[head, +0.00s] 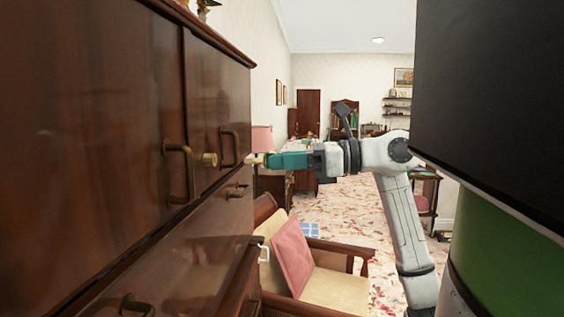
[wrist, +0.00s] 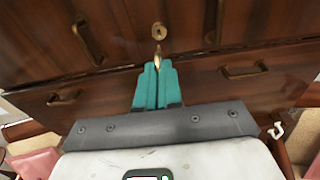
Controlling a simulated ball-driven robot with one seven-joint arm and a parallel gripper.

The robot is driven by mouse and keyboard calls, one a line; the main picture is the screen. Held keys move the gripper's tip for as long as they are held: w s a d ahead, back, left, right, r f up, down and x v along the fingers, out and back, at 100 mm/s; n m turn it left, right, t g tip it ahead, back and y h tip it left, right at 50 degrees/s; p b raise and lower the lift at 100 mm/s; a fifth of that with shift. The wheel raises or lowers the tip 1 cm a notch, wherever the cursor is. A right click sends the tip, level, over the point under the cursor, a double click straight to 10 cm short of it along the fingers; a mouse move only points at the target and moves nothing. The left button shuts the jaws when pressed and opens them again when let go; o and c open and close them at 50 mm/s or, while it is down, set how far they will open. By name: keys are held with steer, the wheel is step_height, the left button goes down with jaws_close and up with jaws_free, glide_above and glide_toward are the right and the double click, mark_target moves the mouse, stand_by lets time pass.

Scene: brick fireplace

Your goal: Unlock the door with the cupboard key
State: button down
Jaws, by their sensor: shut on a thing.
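The dark wooden cupboard (head: 90,120) fills the left of the head view, with two shut doors. A round brass lock (head: 210,160) sits by the door edge between two brass handles; it also shows at the top middle of the wrist view (wrist: 159,30). My gripper (head: 268,160) has teal fingers, pointing left at the cupboard front. In the wrist view my gripper (wrist: 156,68) is shut on the small brass key (wrist: 157,57). The key points towards the lock and looks apart from it by a short gap. Its gripped end is hidden between the fingers.
Brass handles (head: 229,148) and (head: 178,172) stick out on both sides of the lock. Drawers with handles lie below. An armchair (head: 335,283) with a pink cushion (head: 292,256) stands beside the cupboard, below my arm. Flowered carpet (head: 335,210) lies open behind.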

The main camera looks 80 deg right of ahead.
mark_target(263, 160)
steer(key=shift+s+f+b, duration=0.1)
steer(key=shift+b, duration=0.3)
steer(key=shift+w+a, duration=0.15)
steer(key=shift+w, duration=2.2)
steer(key=shift+b, duration=1.05)
steer(key=shift+w+a, duration=0.15)
steer(key=shift+w, duration=1.35)
